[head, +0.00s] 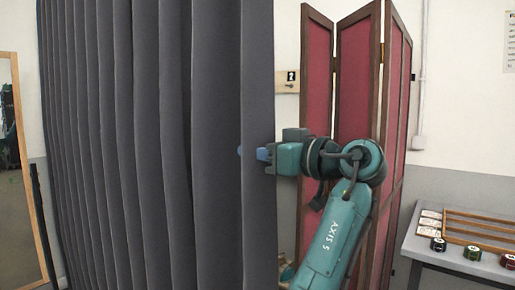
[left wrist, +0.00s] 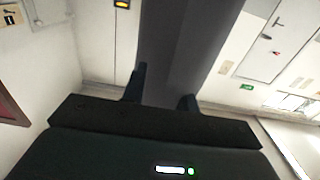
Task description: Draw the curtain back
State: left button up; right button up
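The dark grey pleated curtain (head: 140,150) hangs in tall folds over the left half of the head view. Its right edge is near the middle of the picture. My left gripper (head: 255,153) is at that edge, about mid-height, pointing left, with a blue finger over the cloth. In the left wrist view the curtain (left wrist: 180,45) runs between the two dark fingers of the left gripper (left wrist: 163,92) and fills the gap between them. The gripper looks shut on the curtain's edge. What is behind the curtain is hidden. My right gripper is not in view.
A maroon folding screen (head: 355,80) stands close behind my left arm. A wall hook board (head: 287,81) is between curtain and screen. A table (head: 450,262) with a wooden rack and small jars is at the lower right. A wood-framed mirror (head: 18,170) stands at the far left.

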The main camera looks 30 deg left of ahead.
pick_arm(q)
jog(key=shift+a, duration=0.2)
grip_shut()
dwell(0.6)
